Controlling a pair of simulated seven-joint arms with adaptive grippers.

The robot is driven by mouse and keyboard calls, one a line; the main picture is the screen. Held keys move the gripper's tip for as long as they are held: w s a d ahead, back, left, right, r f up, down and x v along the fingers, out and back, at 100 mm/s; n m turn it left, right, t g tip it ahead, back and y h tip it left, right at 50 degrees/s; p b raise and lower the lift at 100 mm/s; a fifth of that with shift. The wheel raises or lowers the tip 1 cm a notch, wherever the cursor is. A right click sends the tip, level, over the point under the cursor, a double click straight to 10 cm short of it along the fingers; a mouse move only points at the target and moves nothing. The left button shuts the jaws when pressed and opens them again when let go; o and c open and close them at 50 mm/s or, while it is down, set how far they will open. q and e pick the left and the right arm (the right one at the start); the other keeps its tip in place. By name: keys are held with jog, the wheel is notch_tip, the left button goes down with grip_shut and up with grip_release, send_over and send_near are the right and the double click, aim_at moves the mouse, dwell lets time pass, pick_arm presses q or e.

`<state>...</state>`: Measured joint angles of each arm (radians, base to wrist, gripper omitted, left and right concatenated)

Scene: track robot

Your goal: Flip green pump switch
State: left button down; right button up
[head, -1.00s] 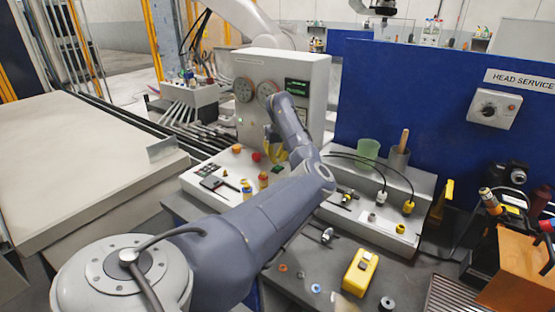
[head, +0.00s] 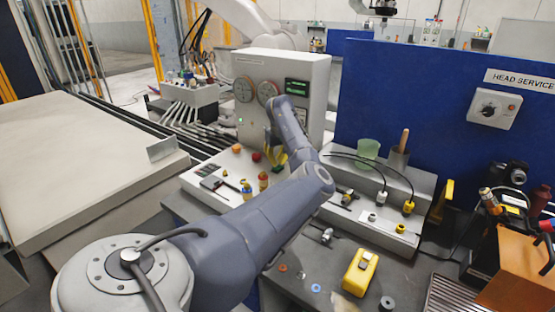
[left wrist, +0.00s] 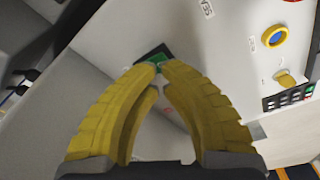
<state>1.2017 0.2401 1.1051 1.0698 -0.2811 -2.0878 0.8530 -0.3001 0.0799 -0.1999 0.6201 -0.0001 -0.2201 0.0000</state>
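My left gripper (left wrist: 161,66) has yellow fingers whose tips come together right at the plate's near edge. I cannot tell whether they touch the switch. In the head view the left gripper (head: 276,157) is low over the sloped control panel (head: 205,170), in front of the upright cabinet. My right gripper is not in view.
The gauge cabinet (head: 300,70) stands close behind. A cable console (head: 385,205), green cup (head: 367,150) and yellow device (head: 360,272) are to the right.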

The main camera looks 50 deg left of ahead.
aim_at(276, 168)
pick_arm(q)
jog(key=shift+f, duration=1.3)
dwell(0.8)
jog(key=shift+r, duration=3.5)
